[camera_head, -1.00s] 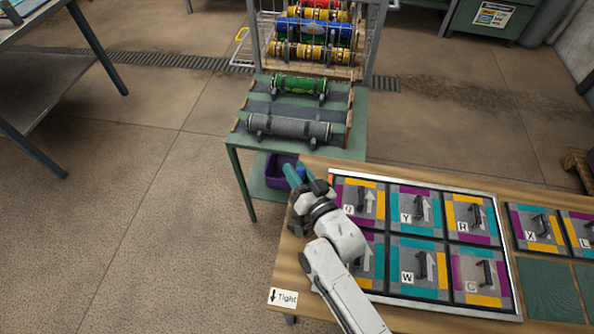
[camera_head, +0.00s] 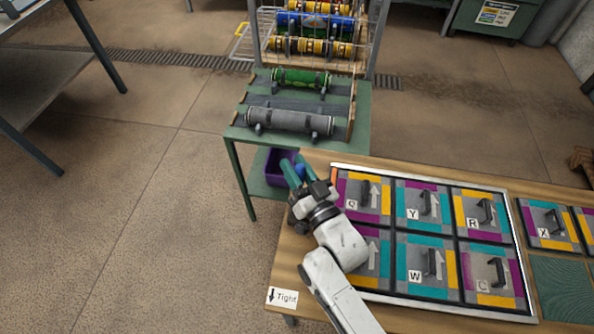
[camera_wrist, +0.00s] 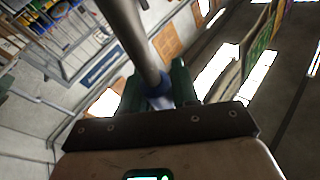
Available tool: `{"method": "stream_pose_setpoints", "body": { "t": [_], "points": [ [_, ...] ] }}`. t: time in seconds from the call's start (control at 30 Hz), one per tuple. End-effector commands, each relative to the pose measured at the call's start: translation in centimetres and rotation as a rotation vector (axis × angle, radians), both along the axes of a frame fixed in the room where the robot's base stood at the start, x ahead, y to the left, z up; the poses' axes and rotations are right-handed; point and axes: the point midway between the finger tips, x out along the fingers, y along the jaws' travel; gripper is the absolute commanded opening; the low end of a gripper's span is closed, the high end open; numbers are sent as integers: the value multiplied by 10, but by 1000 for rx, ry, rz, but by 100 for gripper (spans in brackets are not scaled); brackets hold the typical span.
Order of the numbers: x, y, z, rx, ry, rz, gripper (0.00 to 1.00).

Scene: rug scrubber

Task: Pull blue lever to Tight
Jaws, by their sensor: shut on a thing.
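My gripper (camera_head: 297,171) is over the left end of the wooden table, its green fingers pointing away and up to the left. In the wrist view my gripper (camera_wrist: 157,92) is shut on the blue lever (camera_wrist: 155,88). The lever shows there as a grey rod with a blue band between the two fingers. In the head view the lever is mostly hidden by my gripper; only a small bit of blue shows by the fingers. A white sign reading "Tight" (camera_head: 283,298), with a down arrow, is at the table's near left edge.
A framed board (camera_head: 433,311) of lettered rug tiles lies right of my gripper. A green stand (camera_head: 240,133) with grey and green rolls is behind, and a purple bin (camera_head: 273,172) sits under it. The floor left of the table is clear.

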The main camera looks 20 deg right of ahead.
Motion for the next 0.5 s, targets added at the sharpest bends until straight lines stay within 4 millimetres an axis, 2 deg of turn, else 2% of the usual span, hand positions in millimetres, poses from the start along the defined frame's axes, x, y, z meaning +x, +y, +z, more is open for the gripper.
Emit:
{"method": "stream_pose_setpoints", "body": {
  "t": [0.43, 0.47, 0.5],
  "points": [
    [-4, 2, 2, -19, -28, -1, 0],
    [-4, 2, 2, -19, -28, -1, 31],
    [-4, 2, 2, -19, -28, -1, 35]
  ]
}}
